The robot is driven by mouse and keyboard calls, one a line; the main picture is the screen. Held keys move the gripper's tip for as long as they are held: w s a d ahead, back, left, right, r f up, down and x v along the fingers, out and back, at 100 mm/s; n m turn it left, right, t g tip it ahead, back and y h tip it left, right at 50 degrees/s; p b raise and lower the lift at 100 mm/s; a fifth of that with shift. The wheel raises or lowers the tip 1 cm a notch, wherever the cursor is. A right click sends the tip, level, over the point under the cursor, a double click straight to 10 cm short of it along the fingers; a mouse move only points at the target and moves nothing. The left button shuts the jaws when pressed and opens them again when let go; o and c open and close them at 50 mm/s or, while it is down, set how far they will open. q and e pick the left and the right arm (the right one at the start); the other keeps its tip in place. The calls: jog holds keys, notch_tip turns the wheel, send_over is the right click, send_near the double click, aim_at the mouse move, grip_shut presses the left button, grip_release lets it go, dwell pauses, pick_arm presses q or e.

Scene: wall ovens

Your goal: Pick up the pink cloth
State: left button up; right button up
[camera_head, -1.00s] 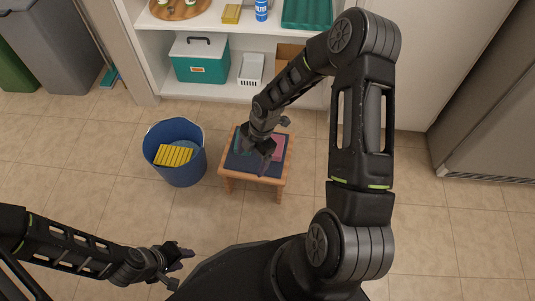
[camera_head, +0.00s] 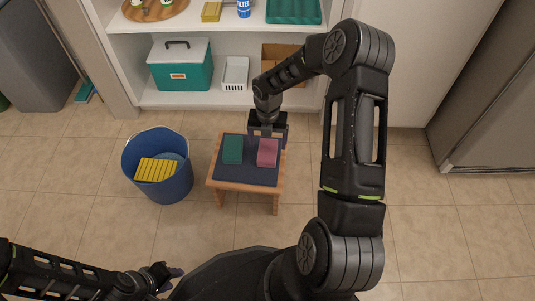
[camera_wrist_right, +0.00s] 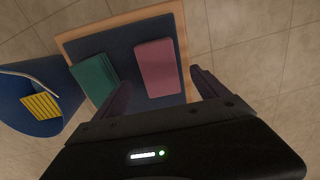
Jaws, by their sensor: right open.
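The pink cloth (camera_head: 267,153) is a folded block lying on the dark top of a small wooden stool (camera_head: 219,174). A green cloth (camera_head: 232,149) lies to its left on the same top. My right gripper (camera_head: 267,131) is over the far edge of the stool, just behind the pink cloth. In the right wrist view the pink cloth (camera_wrist_right: 158,68) shows ahead, between the open fingers of the right gripper (camera_wrist_right: 162,92), with nothing held. My left gripper (camera_head: 168,274) is low at the bottom left, away from the stool; its fingers are too small to judge.
A blue bucket (camera_head: 138,182) holding a yellow ribbed item (camera_head: 157,170) stands left of the stool. A white shelf (camera_head: 180,99) behind carries a teal cooler (camera_head: 183,75), a white basket (camera_head: 235,74) and a cardboard box (camera_head: 276,62). Floor in front of the stool is clear.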

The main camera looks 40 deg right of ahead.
aim_at(268, 150)
jog(key=shift+f, duration=0.2)
notch_tip(268, 150, down, 4)
jog(key=b, duration=0.3)
jog(key=shift+f, duration=0.55)
jog(key=shift+c, duration=0.3)
jog(key=c, duration=1.4)
